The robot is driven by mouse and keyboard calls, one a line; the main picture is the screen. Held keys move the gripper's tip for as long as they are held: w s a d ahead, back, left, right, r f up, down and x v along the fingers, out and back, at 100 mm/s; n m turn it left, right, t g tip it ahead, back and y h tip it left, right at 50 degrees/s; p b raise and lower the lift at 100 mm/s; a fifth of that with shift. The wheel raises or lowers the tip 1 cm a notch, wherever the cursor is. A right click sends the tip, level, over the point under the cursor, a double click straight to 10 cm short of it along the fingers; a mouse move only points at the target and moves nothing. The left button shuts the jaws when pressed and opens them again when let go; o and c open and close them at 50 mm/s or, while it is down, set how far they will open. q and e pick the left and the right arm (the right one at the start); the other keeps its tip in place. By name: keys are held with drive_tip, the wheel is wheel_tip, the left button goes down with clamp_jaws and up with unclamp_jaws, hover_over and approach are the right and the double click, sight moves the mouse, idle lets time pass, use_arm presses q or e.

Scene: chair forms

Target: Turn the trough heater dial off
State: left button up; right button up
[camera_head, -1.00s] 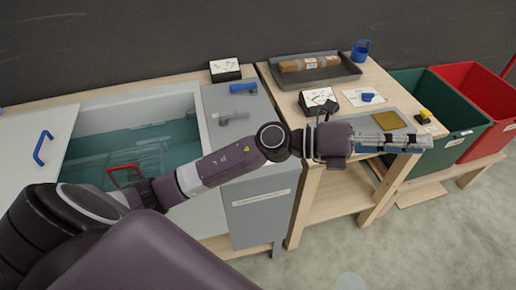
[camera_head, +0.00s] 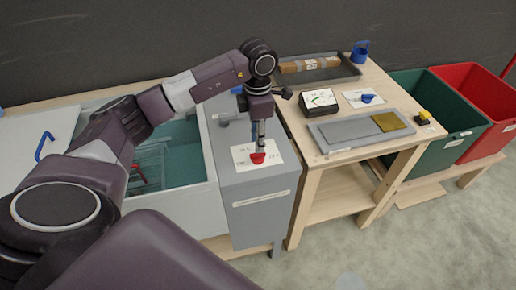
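The trough heater dial (camera_head: 258,159) is a small red knob on a white label plate (camera_head: 276,149), on top of the grey cabinet beside the trough (camera_head: 211,165). The print on the plate is too small to read. My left gripper (camera_head: 259,148) points straight down, with its fingertips at the top of the dial. The fingers look close together from this side, and I cannot tell whether they grip the knob. The trough holds teal water and a basket, partly hidden by my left arm. My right gripper is not in view.
A wooden table to the right holds a dark tray (camera_head: 348,70), a black box with a dial face (camera_head: 319,100), a grey plate with a yellow square (camera_head: 391,121) and a blue cup (camera_head: 360,52). Green (camera_head: 433,152) and red bins (camera_head: 493,119) stand further right.

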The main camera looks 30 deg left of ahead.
sight(258, 157)
use_arm(q)
wheel_tip(258, 157, down, 5)
drive_tip(key=shift+r+p, duration=0.1)
drive_tip(key=shift+p, duration=0.4)
drive_tip(key=shift+c, duration=0.2)
clamp_jaws()
